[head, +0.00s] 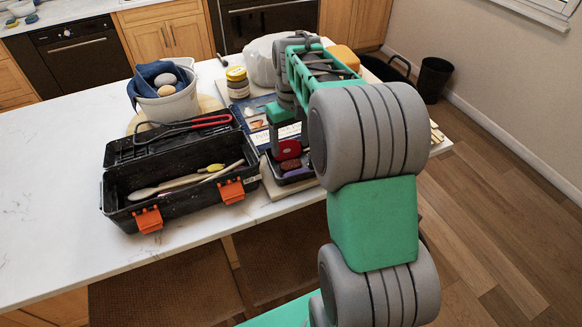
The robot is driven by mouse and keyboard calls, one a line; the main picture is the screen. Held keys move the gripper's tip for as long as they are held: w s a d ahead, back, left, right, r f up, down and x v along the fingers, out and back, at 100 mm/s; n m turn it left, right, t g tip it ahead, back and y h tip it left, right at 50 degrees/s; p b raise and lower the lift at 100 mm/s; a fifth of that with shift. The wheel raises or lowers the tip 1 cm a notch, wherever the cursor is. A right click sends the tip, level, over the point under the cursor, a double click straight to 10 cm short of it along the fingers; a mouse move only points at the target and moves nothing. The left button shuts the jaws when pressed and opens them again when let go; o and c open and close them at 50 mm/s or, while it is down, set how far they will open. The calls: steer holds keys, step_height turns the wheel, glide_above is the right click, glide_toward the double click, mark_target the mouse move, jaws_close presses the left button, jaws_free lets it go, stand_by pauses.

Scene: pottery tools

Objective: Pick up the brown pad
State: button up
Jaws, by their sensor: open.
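A small brown pad (291,165) lies in a dark shallow tray (300,178) near the front edge of the counter, right of the toolbox. A red rounded item (288,149) sits just behind it. My gripper (288,138) is open and points down over the back part of the tray, close to the red item. I cannot tell whether it touches anything. My arm hides the right part of the tray and what lies there.
An open black toolbox (119,191) with orange latches holds several tools, with red-handled tongs (184,126) across its lid. Behind stand a white bucket (168,108), a yellow-lidded jar (237,83) and a white bag (262,61). The counter's left side is clear.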

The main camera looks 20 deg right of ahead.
mark_target(291, 164)
step_height(291, 164, down, 7)
steer(key=shift+s+r+p, duration=0.15)
steer(key=shift+r+p, duration=0.05)
steer(key=shift+p, duration=0.8)
steer(key=c, duration=1.1)
